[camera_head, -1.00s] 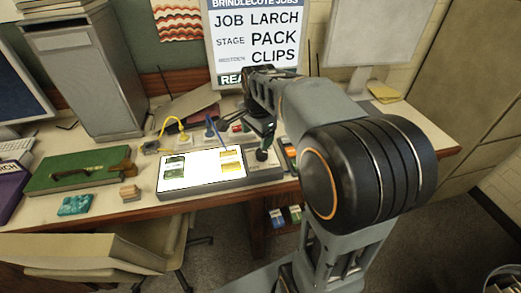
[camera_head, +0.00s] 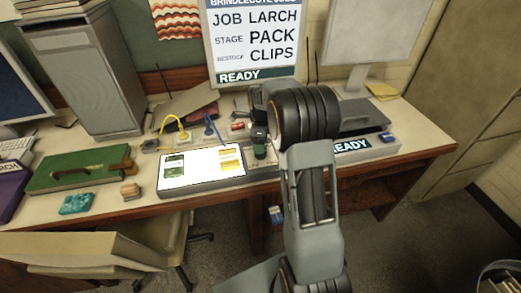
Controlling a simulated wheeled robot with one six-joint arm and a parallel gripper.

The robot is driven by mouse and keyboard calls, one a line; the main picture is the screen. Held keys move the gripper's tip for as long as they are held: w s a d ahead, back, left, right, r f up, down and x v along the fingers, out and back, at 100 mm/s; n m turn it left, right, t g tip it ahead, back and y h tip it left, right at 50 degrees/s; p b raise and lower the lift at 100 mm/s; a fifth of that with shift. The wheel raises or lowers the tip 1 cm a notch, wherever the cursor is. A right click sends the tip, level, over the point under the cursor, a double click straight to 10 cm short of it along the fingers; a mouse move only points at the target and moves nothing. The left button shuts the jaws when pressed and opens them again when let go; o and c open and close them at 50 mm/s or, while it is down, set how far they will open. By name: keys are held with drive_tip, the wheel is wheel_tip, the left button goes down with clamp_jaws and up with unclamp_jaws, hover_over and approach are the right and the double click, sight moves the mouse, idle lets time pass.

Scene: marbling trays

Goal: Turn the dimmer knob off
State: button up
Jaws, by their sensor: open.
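The lit light box (camera_head: 205,187) lies on the desk with a bright white top and several green and yellow pieces on it. Its grey right end runs under my arm. My gripper (camera_head: 260,154) is open and points down over that right end, close above it. I cannot make out the dimmer knob; the gripper or its shadow likely covers that spot. I cannot tell whether the jaws touch or surround anything.
A yellow cable (camera_head: 168,125) and a blue cable (camera_head: 213,126) rise behind the light box. A green case (camera_head: 75,172), a teal block (camera_head: 76,204) and a small wooden block (camera_head: 130,191) lie left. A READY display (camera_head: 352,146) and a monitor (camera_head: 372,35) stand right.

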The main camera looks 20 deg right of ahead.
drive_tip(key=shift+f, duration=2.45)
drive_tip(key=shift+c, duration=0.4)
drive_tip(key=c, duration=0.8)
drive_tip(key=shift+c, duration=0.2)
drive_tip(key=shift+n, duration=0.3)
